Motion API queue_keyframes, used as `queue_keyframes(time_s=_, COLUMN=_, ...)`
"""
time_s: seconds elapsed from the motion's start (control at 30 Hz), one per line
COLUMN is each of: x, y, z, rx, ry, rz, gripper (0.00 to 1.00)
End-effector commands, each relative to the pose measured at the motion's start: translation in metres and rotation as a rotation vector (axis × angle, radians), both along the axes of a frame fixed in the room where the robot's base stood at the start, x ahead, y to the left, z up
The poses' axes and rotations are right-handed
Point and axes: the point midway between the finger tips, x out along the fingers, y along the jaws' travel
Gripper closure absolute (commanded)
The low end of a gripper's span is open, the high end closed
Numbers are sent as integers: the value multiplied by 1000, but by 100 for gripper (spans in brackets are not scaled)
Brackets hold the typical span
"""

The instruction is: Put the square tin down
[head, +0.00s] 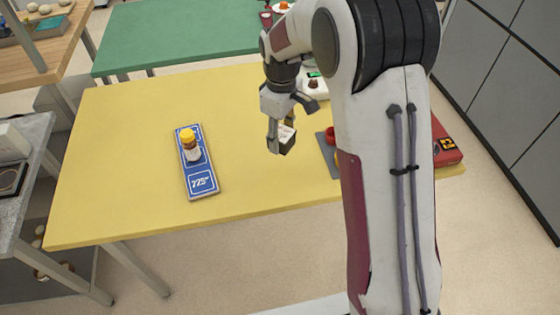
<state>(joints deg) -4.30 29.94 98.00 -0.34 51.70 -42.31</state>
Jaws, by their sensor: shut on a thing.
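The square tin (287,141) is a small block with a pale, marked top and a dark side. My gripper (281,127) is shut on it, with one finger visible along its left side. The tin appears to be held above the yellow table (240,165), right of the table's middle. I cannot tell how large the gap beneath it is. The far finger is partly hidden.
A blue board (203,183) with a yellow-capped jar (190,147) lies to the left. A grey mat (325,150) with a red item (331,136), a white tray (314,88) and a red box (444,140) are partly behind my arm. Bare table lies between board and mat.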

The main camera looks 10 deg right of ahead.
Motion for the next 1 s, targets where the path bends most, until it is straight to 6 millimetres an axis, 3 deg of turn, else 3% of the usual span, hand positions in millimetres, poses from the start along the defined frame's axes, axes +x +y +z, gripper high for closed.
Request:
queue_keyframes(time_s=0.3, x=10, y=3, z=15, rx=0, ry=-1, rz=277, gripper=86)
queue_keyframes(time_s=0.6, x=8, y=2, z=21, rx=0, ry=-4, rz=508, gripper=86)
queue_keyframes(time_s=1.0, x=6, y=2, z=21, rx=0, ry=-1, rz=599, gripper=86)
